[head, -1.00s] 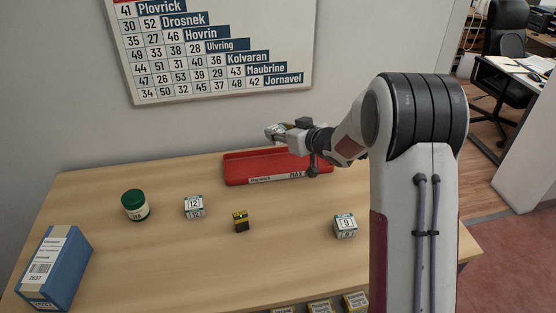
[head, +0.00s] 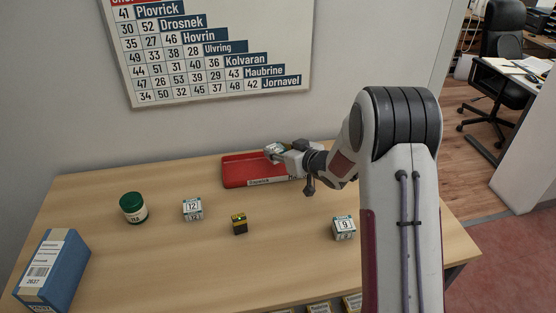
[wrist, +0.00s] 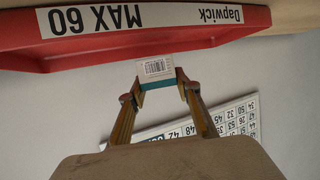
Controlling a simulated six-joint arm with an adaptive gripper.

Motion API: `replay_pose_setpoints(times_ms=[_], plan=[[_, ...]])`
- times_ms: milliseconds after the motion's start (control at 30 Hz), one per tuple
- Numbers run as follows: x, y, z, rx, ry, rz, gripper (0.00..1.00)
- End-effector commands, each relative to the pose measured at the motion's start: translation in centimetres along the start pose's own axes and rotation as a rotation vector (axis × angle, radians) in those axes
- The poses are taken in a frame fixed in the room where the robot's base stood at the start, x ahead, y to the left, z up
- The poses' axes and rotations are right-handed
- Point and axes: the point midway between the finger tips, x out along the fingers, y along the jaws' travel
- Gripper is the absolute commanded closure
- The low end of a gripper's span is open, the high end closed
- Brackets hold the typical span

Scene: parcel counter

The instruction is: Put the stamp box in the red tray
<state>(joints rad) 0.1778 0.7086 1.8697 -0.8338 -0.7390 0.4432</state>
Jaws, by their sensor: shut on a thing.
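The red tray (head: 240,173) lies at the back of the counter against the wall. Its front label reads "Dapwick MAX 60" in the wrist view (wrist: 215,35). My gripper (head: 274,151) is over the tray's back part in the head view, apparently above its rim. In the wrist view my gripper (wrist: 158,92) is shut on a small white and teal box with a barcode, which I take for the stamp box (wrist: 156,68). The exact height of the box above the tray cannot be told. My arm hides the tray's right end.
A green-lidded jar (head: 133,208), a white box marked 12 (head: 193,209), a small yellow and black box (head: 239,224) and a white box marked 9 (head: 343,228) stand on the counter (head: 200,260). A blue box (head: 53,270) is at the left front. A number chart hangs behind.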

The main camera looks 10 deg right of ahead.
Motion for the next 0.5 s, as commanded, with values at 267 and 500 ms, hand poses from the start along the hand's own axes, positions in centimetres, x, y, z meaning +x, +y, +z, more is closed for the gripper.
replay_pose_setpoints(times_ms=[267, 500], plan=[[0.05, 0.0, 0.07, -0.001, 0.001, 0.0, 0.89], [0.42, -0.03, 1.05, 0.0, -0.001, -0.001, 0.89]])
